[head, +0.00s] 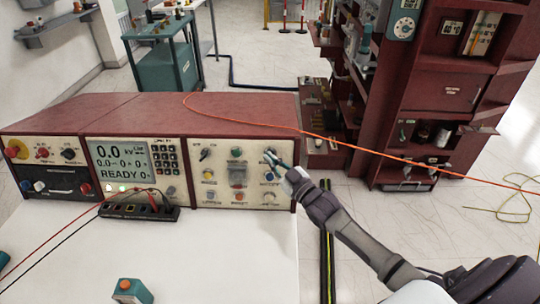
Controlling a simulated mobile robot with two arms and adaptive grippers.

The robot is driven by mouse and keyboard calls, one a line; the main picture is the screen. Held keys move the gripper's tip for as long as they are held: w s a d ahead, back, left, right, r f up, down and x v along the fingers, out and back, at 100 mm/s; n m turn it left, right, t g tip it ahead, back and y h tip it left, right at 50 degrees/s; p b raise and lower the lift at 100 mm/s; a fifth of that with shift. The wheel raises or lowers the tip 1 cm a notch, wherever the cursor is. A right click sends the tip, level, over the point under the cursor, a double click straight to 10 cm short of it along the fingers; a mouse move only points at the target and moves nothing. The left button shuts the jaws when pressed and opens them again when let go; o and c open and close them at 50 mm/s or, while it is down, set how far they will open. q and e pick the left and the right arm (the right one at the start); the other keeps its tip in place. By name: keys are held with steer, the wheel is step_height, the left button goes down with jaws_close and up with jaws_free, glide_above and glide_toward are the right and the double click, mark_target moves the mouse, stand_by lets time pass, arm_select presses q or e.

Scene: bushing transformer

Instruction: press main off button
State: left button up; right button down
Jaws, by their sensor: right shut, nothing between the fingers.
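The red-topped console (160,108) stands at the back of the white table, its front panels facing me. Its right panel (222,160) carries several small coloured knobs and buttons, with labels too small to read. I cannot tell which one is the main off button. My right gripper (274,158) is shut and empty, its fingertips at the upper right of that panel, by a dark knob or button. I cannot tell whether they touch it. The screen (122,165) in the middle panel reads 0.0 kV and READY. My left gripper is not in view.
The white table (220,260) is mostly clear, with a small teal and orange box (132,291) near its front. A black terminal strip (140,210) with red and black leads sits before the console. An orange cable (380,149) crosses behind my right arm. A dark red shelf (440,90) stands right.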

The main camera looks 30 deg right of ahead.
steer(key=shift+w+d, duration=0.2)
steer(key=shift+w, duration=0.1)
stand_by(0.6)
steer(key=shift+s+a+r+p, duration=0.15)
steer(key=shift+s+a+p, duration=0.35)
steer(key=shift+s, duration=0.25)
steer(key=shift+s+a+r+p, duration=0.2)
steer(key=shift+s+a+p, duration=0.2)
steer(key=shift+s+p, duration=0.3)
steer(key=shift+s+a+r+p, duration=0.2)
steer(key=shift+s+a+p, duration=0.15)
steer(key=shift+s+p, duration=0.35)
steer(key=shift+s+a+r+p, duration=0.2)
steer(key=shift+s+a+p, duration=0.2)
steer(key=shift+s+p, duration=0.25)
